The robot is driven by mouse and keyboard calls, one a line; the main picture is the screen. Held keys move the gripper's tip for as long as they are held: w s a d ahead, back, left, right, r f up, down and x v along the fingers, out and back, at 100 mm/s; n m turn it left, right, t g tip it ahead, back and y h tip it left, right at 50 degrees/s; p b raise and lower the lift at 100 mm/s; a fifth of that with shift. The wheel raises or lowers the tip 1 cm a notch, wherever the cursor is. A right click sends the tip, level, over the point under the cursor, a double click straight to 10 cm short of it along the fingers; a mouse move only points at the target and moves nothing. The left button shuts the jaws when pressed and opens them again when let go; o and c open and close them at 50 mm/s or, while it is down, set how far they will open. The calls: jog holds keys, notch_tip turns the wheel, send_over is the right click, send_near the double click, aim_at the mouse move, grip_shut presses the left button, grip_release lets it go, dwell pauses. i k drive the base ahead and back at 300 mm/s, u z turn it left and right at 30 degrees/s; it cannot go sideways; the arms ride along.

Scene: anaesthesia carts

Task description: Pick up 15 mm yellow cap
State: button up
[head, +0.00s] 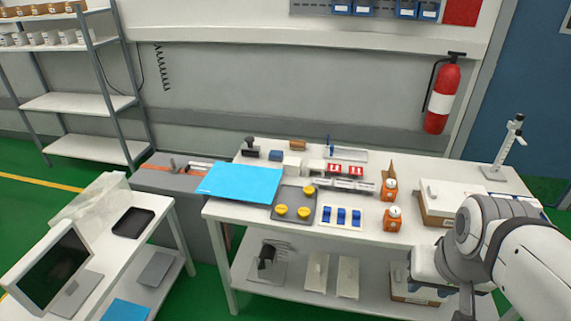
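Three yellow caps sit on a dark grey tray (277,217) on the white table. One is the front left cap (282,210), one the front right cap (303,213), and one the back right cap (309,191). They look alike, the front right one a little smaller; I cannot tell which is 15 mm. My arm (530,255) is at the lower right, well to the right of the caps. Its end, my gripper (466,300), is partly seen there, and its fingers cannot be made out clearly.
Right of the tray is a white holder (325,222) with blue pieces. A blue sheet (240,182) lies to its left. Two orange items (392,218) and an open cardboard box (440,205) stand to the right. Red-labelled boxes (347,169) stand behind.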

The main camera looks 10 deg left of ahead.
aim_at(281, 209)
jog(key=u, duration=0.35)
jog(key=i, duration=1.05)
jog(key=u, duration=0.4)
jog(key=k, duration=0.9)
jog(key=u, duration=0.2)
jog(key=i, duration=0.95)
jog(key=z, duration=0.1)
